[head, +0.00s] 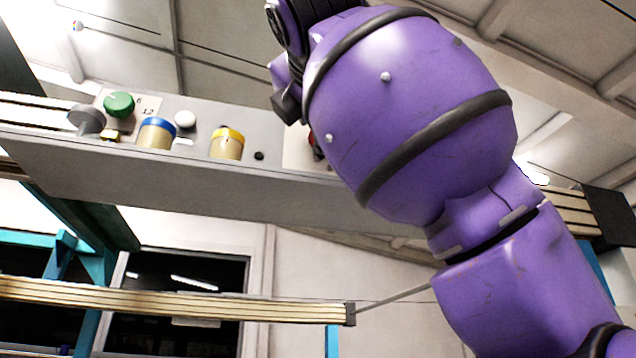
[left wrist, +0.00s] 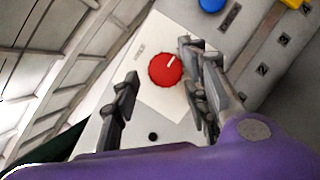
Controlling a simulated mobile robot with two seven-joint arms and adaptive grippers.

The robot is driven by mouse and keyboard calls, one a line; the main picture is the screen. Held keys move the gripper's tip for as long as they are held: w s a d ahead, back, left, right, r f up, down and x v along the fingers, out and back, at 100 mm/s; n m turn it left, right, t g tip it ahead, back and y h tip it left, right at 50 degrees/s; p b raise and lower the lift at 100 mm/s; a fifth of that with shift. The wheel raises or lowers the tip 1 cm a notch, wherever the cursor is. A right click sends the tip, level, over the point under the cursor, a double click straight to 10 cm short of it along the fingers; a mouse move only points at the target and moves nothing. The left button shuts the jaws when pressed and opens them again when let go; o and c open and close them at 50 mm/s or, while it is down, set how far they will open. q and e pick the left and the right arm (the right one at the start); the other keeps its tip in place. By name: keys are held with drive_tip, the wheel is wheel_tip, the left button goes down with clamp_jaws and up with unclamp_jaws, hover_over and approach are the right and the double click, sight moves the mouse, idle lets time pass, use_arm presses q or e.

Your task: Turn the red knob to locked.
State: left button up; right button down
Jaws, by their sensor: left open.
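The red knob (left wrist: 165,71) is round, with a white pointer line toward the upper right in the left wrist view. It sits on a white plate (left wrist: 150,100) with small print that I cannot read. In the head view only a sliver of the red knob (head: 312,142) shows; my purple arm hides the rest. My left gripper (left wrist: 160,64) is open, its dark fingers on either side of the knob in the picture. I cannot tell whether they touch it. In the head view the left gripper (head: 284,100) is partly visible at the panel. My right gripper is not in view.
The grey panel (head: 250,195) also carries a green knob (head: 119,104), a blue-ringed knob (head: 156,134), a yellow-ringed knob (head: 227,144) and a white button (head: 185,118). A cream rail (head: 180,302) runs below, with open space between it and the panel.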

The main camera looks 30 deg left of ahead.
use_arm(q)
drive_tip(key=v, duration=1.1)
drive_tip(key=shift+s+a+r, duration=0.1)
drive_tip(key=shift+s+r, duration=0.05)
